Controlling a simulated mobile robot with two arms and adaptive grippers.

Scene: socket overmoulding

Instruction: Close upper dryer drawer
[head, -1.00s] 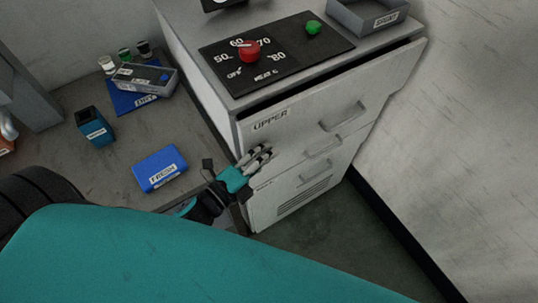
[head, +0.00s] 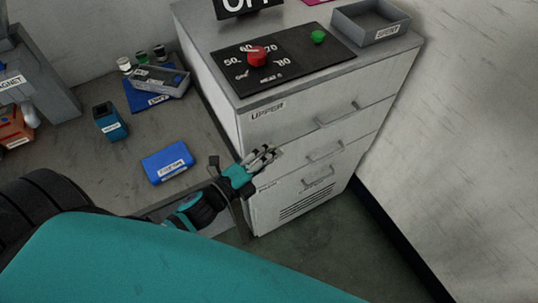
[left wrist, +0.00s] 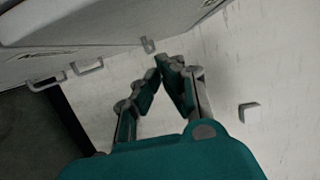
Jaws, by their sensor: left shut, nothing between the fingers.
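The upper dryer drawer (head: 285,118), marked UPPER, sits flush in the grey dryer cabinet, with no dark gap above its front. My right gripper is not in view.
On the cabinet top are a control panel (head: 283,60) with a red knob and green button, and a grey tray (head: 392,37). Clear floor lies right of the cabinet.

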